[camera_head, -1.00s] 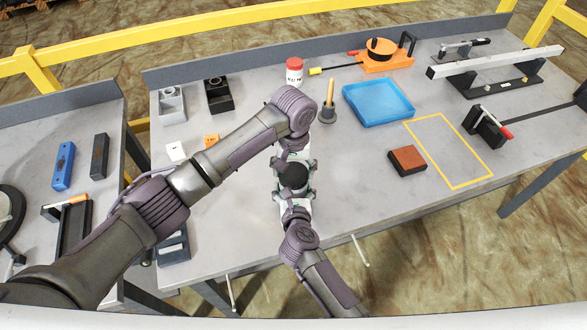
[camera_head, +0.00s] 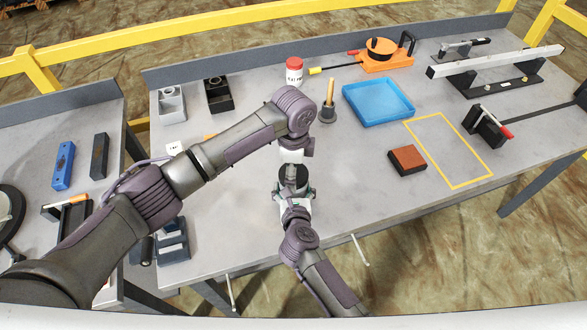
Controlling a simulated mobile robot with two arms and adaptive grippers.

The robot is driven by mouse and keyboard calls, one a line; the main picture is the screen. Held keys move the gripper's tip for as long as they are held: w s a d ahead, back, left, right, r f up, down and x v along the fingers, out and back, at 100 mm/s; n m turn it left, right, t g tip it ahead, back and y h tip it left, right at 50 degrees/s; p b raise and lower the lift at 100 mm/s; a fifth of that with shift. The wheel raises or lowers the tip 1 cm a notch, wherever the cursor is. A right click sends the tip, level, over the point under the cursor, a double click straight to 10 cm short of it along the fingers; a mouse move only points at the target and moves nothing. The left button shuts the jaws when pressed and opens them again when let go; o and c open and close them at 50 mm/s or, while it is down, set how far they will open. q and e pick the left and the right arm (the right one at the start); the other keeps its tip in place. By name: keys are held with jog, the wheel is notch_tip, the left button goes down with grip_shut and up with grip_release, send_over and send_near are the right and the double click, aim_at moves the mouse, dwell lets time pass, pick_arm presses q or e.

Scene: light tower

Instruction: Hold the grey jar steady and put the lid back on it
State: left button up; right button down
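A dark round top (camera_head: 293,174) shows between my two grippers near the middle of the bench. It looks like the lid or the mouth of the jar; I cannot tell which. The jar's grey body is mostly hidden under the grippers. My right gripper (camera_head: 293,190) comes from the front edge, with its fingers at both sides of the jar; whether they press on it is unclear. My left gripper (camera_head: 292,160) is just behind and above the dark top. Its fingers are hidden, so I cannot see whether it holds the lid.
A red-capped white jar (camera_head: 294,72), a grey holder with a yellow-handled tool (camera_head: 328,112) and a blue tray (camera_head: 378,102) stand behind. A brown-topped block (camera_head: 407,160) lies right, beside a yellow outlined rectangle (camera_head: 447,151). The bench between the grippers and the block is clear.

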pick_arm(q)
jog(key=shift+o, duration=0.3)
jog(key=shift+r, duration=0.1)
pick_arm(e)
jog(key=shift+f, duration=0.1)
pick_arm(q)
notch_tip(320, 180, up, 12)
dwell(0.3)
pick_arm(e)
grip_release()
jog(key=shift+s, duration=0.1)
jog(key=v, duration=1.1)
jog(key=shift+s+r, duration=0.2)
jog(key=shift+s, duration=0.15)
